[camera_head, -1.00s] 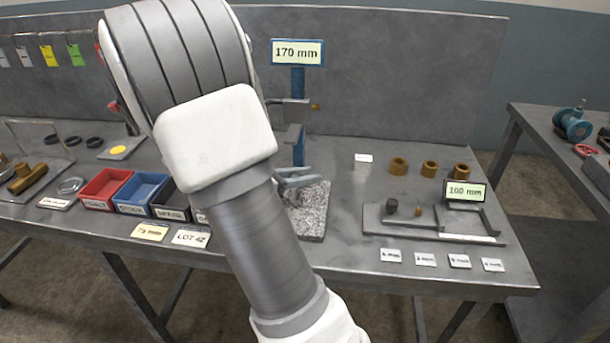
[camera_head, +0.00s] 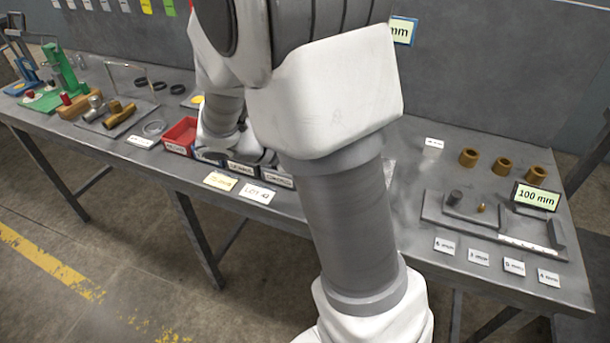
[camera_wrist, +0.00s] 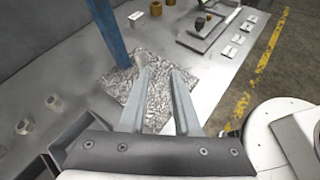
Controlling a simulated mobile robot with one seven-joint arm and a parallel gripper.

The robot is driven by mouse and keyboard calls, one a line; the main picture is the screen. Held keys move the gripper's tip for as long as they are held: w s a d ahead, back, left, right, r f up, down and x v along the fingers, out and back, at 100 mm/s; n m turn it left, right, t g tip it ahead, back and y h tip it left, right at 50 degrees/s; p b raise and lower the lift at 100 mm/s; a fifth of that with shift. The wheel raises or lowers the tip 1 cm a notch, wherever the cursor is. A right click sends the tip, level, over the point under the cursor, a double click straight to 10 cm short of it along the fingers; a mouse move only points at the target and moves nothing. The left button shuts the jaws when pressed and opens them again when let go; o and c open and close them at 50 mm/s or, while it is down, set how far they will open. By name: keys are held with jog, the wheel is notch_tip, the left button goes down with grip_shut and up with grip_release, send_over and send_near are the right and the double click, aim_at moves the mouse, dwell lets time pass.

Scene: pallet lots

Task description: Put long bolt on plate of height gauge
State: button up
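The height gauge is mostly hidden behind my arm in the head view; only part of its sign (camera_head: 402,31) shows. In the wrist view its blue column (camera_wrist: 108,30) rises at the back of the speckled granite plate (camera_wrist: 157,92). My gripper (camera_wrist: 160,72) is over the plate with its two fingers apart. Speckled stone shows between them and no held part is visible. I cannot make out a long bolt for certain.
A dark bin (camera_wrist: 80,128) stands close left of the gripper. A red bin (camera_head: 181,132) is left of my arm. A grey fixture with a 100 mm sign (camera_head: 536,197) and brass bushings (camera_head: 503,165) are at the right. Small label cards line the front edge.

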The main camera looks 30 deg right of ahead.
jog(key=s+a+r+m+t+y, duration=0.3)
jog(key=s+a+r+m+y, duration=0.1)
jog(key=s+a+m+y, duration=0.1)
jog(key=s+a+r+m+t+y, duration=0.3)
jog(key=s+a+m+y, duration=0.3)
jog(key=a+m, duration=0.3)
jog(key=shift+r+m+t+y, duration=0.3)
jog(key=shift+r+t+y, duration=0.05)
jog(key=shift+t+y, duration=0.35)
jog(key=shift+s+a, duration=0.1)
